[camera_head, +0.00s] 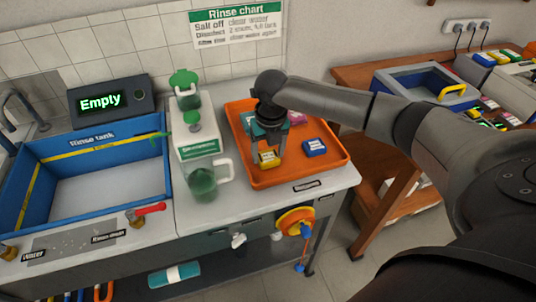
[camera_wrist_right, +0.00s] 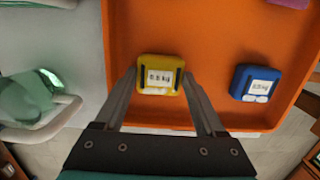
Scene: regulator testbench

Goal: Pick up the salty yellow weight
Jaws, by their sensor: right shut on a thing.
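The yellow weight (camera_head: 269,158) is in the orange tray (camera_head: 318,172), near its front edge. In the right wrist view the yellow weight (camera_wrist_right: 159,76) carries a white label, and whitish patches show at its lower edge. My right gripper (camera_head: 267,152) reaches down over the tray from above. In the right wrist view its two fingers (camera_wrist_right: 159,84) stand on either side of the yellow weight and are shut on it. I cannot tell whether the weight touches the tray floor. My left gripper is not in view.
A blue weight (camera_head: 314,147) lies to the right in the tray, and a purple one (camera_head: 296,117) sits behind. A dispenser (camera_head: 194,130) and a green jug (camera_head: 203,182) stand left of the tray. The blue rinse tank (camera_head: 88,180) is farther left, beside an "Empty" display (camera_head: 101,101).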

